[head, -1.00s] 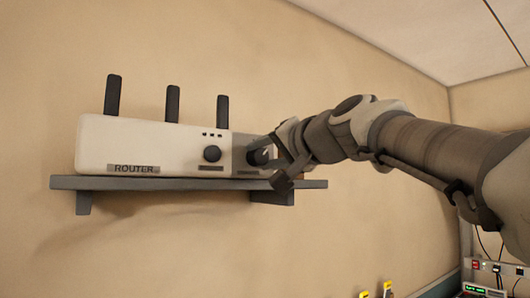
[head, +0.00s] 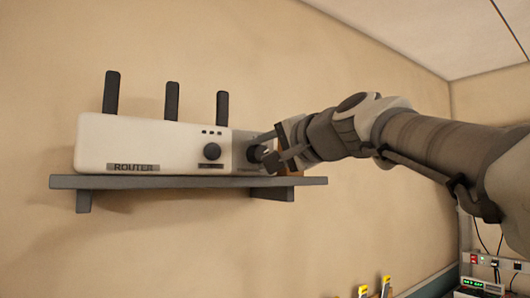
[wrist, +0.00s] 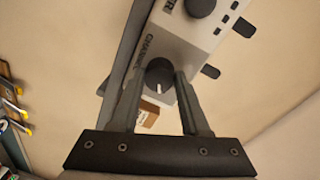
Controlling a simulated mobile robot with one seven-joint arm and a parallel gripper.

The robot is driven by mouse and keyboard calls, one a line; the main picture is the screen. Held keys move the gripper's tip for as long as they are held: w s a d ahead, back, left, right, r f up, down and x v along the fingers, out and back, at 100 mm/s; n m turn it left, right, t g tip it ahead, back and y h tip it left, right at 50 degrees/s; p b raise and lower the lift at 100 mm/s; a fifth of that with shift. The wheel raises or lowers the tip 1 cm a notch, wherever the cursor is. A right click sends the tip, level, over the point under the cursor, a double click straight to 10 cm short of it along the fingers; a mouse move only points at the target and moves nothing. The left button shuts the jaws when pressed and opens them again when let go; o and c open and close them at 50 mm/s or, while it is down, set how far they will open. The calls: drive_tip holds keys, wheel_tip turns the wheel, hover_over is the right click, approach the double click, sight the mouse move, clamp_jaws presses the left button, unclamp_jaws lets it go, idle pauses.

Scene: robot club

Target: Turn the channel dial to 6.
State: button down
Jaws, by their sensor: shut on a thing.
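A white router (head: 140,140) stands on a wall shelf, with a grey panel at its right end. The dark round channel dial (head: 254,153) is on that panel, beside the "CHANNEL" label in the wrist view. In the wrist view the dial (wrist: 159,72) shows a white pointer mark on its rim toward the bottom of the picture. My gripper (head: 265,145) reaches in from the right. Its fingers (wrist: 160,78) are shut on the dial, one on each side. The number marks around the dial are too small to read.
A second dark knob (head: 211,151) sits left of the channel dial. Three black antennas (head: 172,102) rise behind the router. The grey shelf (head: 150,182) runs just beneath. A small brown box (wrist: 149,112) lies near the dial, partly hidden by my gripper in the head view.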

drive_tip(key=shift+c, duration=1.9)
unclamp_jaws()
drive_tip(key=shift+s+d, duration=0.1)
drive_tip(key=b+v, duration=0.4)
drive_tip(key=v, duration=1.3)
drive_tip(key=s+d+f+n+g+h, duration=0.1)
drive_tip(key=s+f+n+g+h, duration=0.1)
drive_tip(key=f, duration=1.4)
drive_tip(key=s+d+f+n+g+h, duration=0.2)
drive_tip(key=s+f+n+g+h, duration=0.1)
drive_tip(key=f, duration=1.2)
drive_tip(key=s+d+f+n+g+h, duration=0.2)
drive_tip(key=s+f+g+h, duration=0.2)
drive_tip(key=f, duration=1.2)
drive_tip(key=shift+s+f, duration=0.35)
drive_tip(key=shift+s, duration=0.3)
